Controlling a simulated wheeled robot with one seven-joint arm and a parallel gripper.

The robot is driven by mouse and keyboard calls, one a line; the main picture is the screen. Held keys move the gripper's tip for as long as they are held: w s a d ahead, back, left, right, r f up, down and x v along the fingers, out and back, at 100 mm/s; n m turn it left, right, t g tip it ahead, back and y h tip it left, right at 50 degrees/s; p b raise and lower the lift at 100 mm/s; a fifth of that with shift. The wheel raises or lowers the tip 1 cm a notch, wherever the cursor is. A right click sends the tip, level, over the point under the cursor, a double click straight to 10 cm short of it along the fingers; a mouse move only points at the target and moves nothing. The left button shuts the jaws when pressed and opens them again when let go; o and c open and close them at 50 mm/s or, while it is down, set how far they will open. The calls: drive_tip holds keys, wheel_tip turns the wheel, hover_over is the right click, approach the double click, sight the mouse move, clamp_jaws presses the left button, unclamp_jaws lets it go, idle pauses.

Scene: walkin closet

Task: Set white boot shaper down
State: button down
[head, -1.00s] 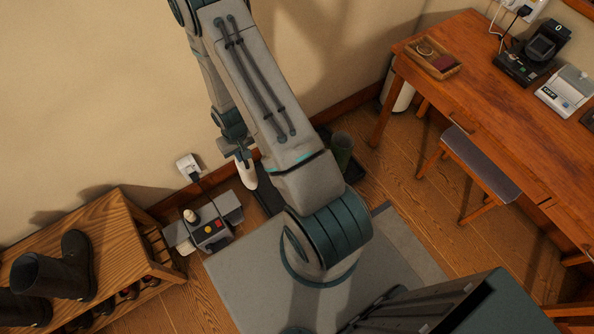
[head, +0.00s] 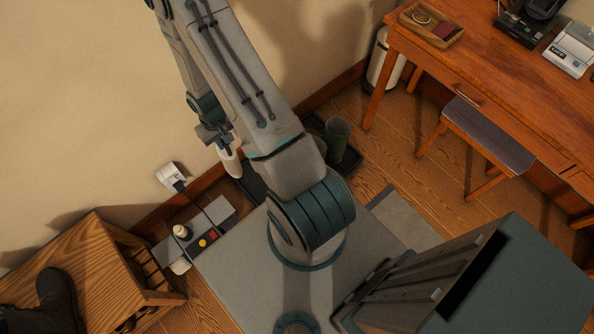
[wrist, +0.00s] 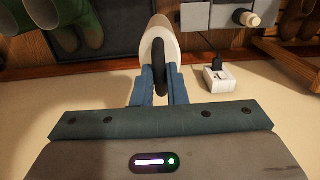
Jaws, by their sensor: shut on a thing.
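My gripper (wrist: 159,84) is shut on the white boot shaper (wrist: 157,32), with its blue fingers on both sides of a dark curved part of it. In the head view my gripper (head: 217,140) is beside the wall, and the white boot shaper (head: 232,162) hangs below it, partly hidden by my arm. The shaper appears above floor level, over or near a dark tray (head: 250,184); I cannot tell whether it touches anything.
Green boots (head: 337,138) stand on the tray right of my arm. A wooden bench (head: 97,262) holds a dark boot (head: 60,300). A desk (head: 500,100) is at right.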

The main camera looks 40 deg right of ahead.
drive_tip(key=d+f+b, duration=0.3)
drive_tip(key=f+b, duration=0.6)
drive_tip(key=b, duration=0.2)
drive_tip(key=d+f+b, duration=0.4)
drive_tip(key=f+b, duration=0.6)
drive_tip(key=b, duration=0.1)
drive_tip(key=d+f+b, duration=0.3)
drive_tip(key=f+b, duration=0.6)
drive_tip(key=b, duration=0.2)
drive_tip(key=shift+s+d+f+b, duration=0.15)
drive_tip(key=shift+d+f+b, duration=0.05)
drive_tip(key=shift+f+b, duration=0.2)
drive_tip(key=w+a+f+b, duration=0.1)
drive_tip(key=w+f+b, duration=0.6)
drive_tip(key=w+f, duration=0.4)
drive_tip(key=shift+w+a, duration=0.25)
drive_tip(key=shift+w, duration=0.05)
drive_tip(key=shift+f, duration=0.1)
drive_tip(key=c, duration=1.7)
unclamp_jaws()
drive_tip(key=shift+o, duration=1.2)
